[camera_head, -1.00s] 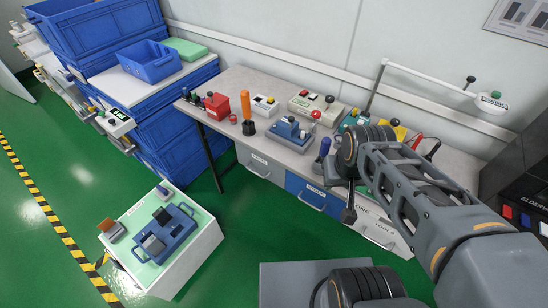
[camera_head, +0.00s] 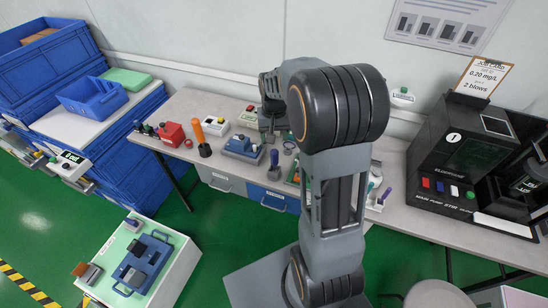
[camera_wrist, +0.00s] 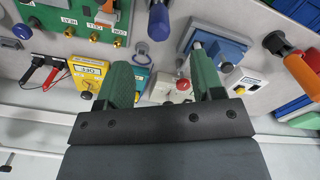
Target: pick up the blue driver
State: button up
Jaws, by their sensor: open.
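The blue driver (camera_head: 274,158) has a dark blue handle and stands upright on the workbench, just right of a blue device. It also shows in the wrist view (camera_wrist: 158,20) at the top, beyond my fingertips and clear of them. My gripper (camera_wrist: 162,78) is open, its two green fingers apart with nothing held between them. It points over the bench items. In the head view my arm hides much of the gripper and part of the bench.
An orange-handled driver (camera_head: 201,135) stands left of the blue device (camera_head: 243,148). A red box (camera_head: 171,132) is farther left. A yellow meter (camera_wrist: 88,72) with leads and a green panel (camera_wrist: 85,22) lie near the gripper. A black tester (camera_head: 455,150) stands at right.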

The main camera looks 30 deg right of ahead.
aim_at(275, 158)
notch_tip(275, 158, down, 11)
jog(key=shift+s+d+f+p, duration=0.1)
jog(key=shift+f+p, duration=0.05)
jog(key=shift+p, duration=0.2)
dwell(0.3)
jog(key=c, duration=1)
